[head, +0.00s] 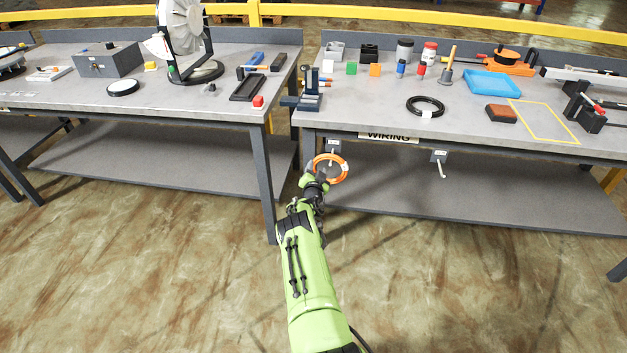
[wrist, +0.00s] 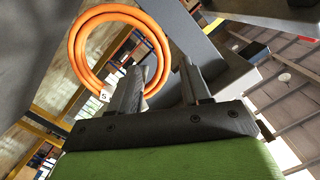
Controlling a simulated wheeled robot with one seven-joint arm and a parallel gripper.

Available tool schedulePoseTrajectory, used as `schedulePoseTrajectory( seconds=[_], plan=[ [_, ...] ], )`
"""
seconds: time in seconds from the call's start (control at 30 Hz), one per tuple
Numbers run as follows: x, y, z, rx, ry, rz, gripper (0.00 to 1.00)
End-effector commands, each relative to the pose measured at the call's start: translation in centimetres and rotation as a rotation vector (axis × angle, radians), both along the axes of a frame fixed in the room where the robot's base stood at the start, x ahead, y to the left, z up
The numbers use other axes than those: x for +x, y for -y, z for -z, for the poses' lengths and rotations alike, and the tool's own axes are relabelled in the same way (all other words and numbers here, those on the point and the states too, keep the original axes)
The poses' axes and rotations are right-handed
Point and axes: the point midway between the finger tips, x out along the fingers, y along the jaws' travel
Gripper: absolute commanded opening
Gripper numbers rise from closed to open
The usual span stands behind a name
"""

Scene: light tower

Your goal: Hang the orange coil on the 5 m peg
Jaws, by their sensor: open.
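The orange coil (head: 343,177) is upright below the front edge of the right bench, just under the left peg plate (head: 333,146). In the wrist view the coil (wrist: 82,40) shows a white tag reading 5. My gripper (head: 313,172) is at the coil's left side in the head view. In the wrist view its two fingers (wrist: 160,68) stand apart, and the left finger covers part of the coil's rim. Whether the coil bears on the left peg is hard to tell, as the peg is mostly hidden. The plate lettering is too small to read.
A second peg (head: 441,171) sticks out under the bench edge to the right, empty. A black coil (head: 426,106) lies on the bench top (head: 380,120) above. A lower shelf (head: 480,190) runs beneath. The left bench's leg (head: 263,180) stands left of my arm.

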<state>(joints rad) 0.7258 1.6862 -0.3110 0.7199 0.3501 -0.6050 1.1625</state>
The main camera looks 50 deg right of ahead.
Motion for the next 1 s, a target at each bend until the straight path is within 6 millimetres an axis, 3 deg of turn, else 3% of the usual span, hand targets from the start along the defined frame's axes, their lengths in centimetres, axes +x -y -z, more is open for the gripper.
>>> schedulePoseTrajectory(
  seconds=[0.03, 0.5, 0.67, 1.0],
  plan=[
    [-0.5, -0.9, -0.9, 0.005, -0.003, 0.001, 0.47],
    [-5.8, -9.4, -1.4, 0.003, -0.002, 0.002, 0.47],
    [-6.3, -10.5, -1.4, 0.001, -0.001, -0.002, 0.47],
    [-6.1, -10.5, -1.7, 0.0, -0.002, -0.003, 0.47]
  ],
)
